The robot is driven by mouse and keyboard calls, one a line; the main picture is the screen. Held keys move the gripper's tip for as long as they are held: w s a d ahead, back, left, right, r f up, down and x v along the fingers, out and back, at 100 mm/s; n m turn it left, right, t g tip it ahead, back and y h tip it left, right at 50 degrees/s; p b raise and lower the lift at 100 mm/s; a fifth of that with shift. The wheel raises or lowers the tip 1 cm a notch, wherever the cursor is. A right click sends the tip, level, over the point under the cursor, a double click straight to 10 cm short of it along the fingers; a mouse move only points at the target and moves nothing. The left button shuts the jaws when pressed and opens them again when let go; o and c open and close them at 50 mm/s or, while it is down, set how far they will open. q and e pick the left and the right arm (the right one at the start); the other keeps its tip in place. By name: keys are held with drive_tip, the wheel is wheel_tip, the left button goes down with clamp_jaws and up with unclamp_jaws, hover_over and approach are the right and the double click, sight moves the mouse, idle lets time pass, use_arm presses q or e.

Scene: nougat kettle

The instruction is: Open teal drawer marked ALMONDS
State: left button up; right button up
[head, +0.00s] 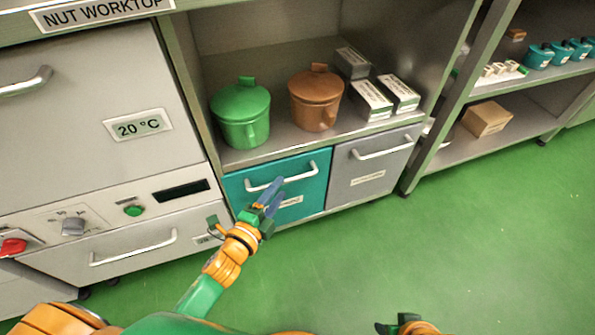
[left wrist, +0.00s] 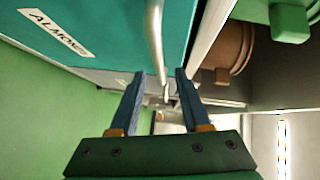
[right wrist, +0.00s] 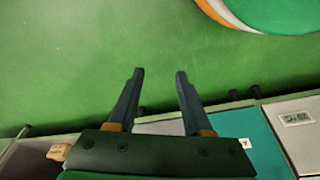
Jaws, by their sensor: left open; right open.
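The teal drawer (head: 236,190) sits under the open shelf and looks flush with its grey neighbour. Its pale bar handle (head: 300,175) runs across the front. Its ALMONDS label (left wrist: 56,33) is readable in the left wrist view and partly covered by my gripper in the head view. My left gripper (head: 272,192) is open in front of the drawer. In the left wrist view, the handle (left wrist: 155,40) lines up between its open fingertips (left wrist: 159,74); contact cannot be told. My right gripper (right wrist: 160,72) is open and empty, away from the drawer.
A grey drawer (head: 368,178) adjoins on the right. A green pot (head: 240,115), a brown pot (head: 315,98) and several boxes (head: 371,101) stand on the shelf above. A cabinet with a red knob (head: 13,246) is at left. The green floor (head: 420,245) in front is clear.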

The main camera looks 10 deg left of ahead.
sight(284, 183)
use_arm(q)
drive_tip(key=b+x, duration=0.1)
drive_tip(key=x, duration=0.3)
drive_tip(key=shift+w+a+f, duration=0.1)
drive_tip(key=shift+f, duration=0.05)
drive_tip(key=shift+w, duration=0.2)
clamp_jaws()
use_arm(e)
drive_tip(key=r, duration=0.3)
drive_tip(key=shift+s+a+r+t, duration=0.15)
drive_tip(key=shift+s+r+t, duration=0.15)
idle(0.4)
